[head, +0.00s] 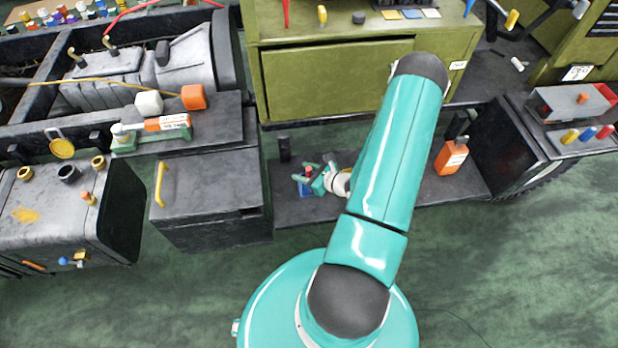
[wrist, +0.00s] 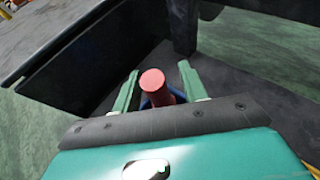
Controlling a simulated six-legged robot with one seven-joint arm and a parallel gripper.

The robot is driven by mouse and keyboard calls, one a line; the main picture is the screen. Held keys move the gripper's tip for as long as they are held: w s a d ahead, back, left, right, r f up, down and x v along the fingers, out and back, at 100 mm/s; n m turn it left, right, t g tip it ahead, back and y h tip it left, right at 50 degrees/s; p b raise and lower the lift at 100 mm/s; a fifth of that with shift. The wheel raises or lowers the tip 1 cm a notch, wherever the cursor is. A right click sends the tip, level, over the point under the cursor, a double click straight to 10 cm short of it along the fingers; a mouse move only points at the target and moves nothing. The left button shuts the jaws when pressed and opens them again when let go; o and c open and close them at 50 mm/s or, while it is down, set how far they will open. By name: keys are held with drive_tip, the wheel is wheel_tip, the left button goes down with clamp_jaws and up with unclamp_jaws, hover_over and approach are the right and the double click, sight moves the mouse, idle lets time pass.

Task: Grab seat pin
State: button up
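A red pin (wrist: 153,80) with a round top stands between the two green fingers of my gripper (wrist: 159,72) in the wrist view. I take it to be the seat pin. A gap shows between the pin and the right finger, and the left finger is close beside it. The gripper is open around the pin. A blue holder (wrist: 147,102) shows at the pin's base, partly hidden by my gripper. In the head view the pin (head: 308,171) and blue holder (head: 306,189) are small, beside my gripper (head: 316,178) on a dark low shelf (head: 295,212).
A short dark post (head: 284,149) stands behind the pin. A dark grey box (head: 210,195) with a yellow handle is to the left. An olive cabinet (head: 335,80) rises behind. An orange bottle (head: 450,158) stands on the shelf to the right.

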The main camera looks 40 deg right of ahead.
clamp_jaws()
drive_tip(key=shift+r, duration=0.15)
